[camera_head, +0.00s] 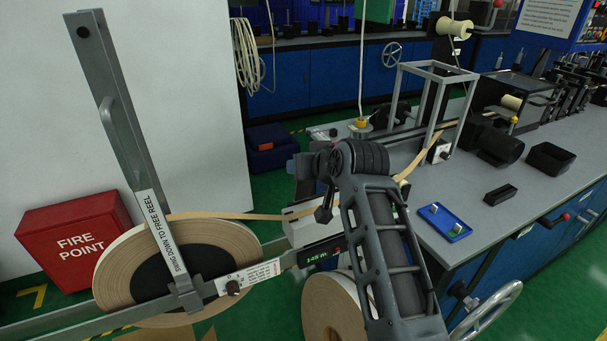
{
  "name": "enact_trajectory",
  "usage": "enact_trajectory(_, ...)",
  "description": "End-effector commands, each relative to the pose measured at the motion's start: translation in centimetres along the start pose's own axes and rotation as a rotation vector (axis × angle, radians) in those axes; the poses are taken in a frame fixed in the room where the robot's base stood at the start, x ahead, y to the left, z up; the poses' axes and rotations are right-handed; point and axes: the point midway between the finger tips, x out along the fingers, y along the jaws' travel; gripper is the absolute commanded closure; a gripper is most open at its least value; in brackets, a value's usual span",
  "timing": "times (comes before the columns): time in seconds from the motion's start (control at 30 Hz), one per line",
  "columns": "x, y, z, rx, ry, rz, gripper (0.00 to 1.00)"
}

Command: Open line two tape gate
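The tape gate (122,115) is a long grey bar with a pull handle (119,119). It stands raised and leans up to the left across the front of a large tape reel (117,270). Its label (161,233) reads "SWING DOWN TO FREE REEL". My dark arm (384,250) rises at the centre, right of the reel and apart from the gate. Its far end is folded near the elbow, and I cannot make out my gripper's fingers clearly.
A second reel (330,308) sits low behind my arm. A red fire point box (72,236) stands left of the reel. A grey bench (465,195) with a blue tray (444,222) and black bins fills the right. Tan tape (240,216) runs from the reel towards the bench.

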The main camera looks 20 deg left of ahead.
Motion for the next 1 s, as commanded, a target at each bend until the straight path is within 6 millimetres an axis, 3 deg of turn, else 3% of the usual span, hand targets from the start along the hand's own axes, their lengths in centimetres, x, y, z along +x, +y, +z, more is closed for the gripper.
enact_trajectory(0.53,0.20,0.26,-0.51,0.000,0.008,0.001,1.00)
enact_trajectory(0.57,0.20,0.26,-0.50,0.000,0.008,0.001,0.50)
enact_trajectory(0.8,0.24,0.22,-0.36,0.000,0.004,0.000,0.28)
enact_trajectory(1.0,0.25,0.20,-0.28,0.000,0.003,0.000,0.28)
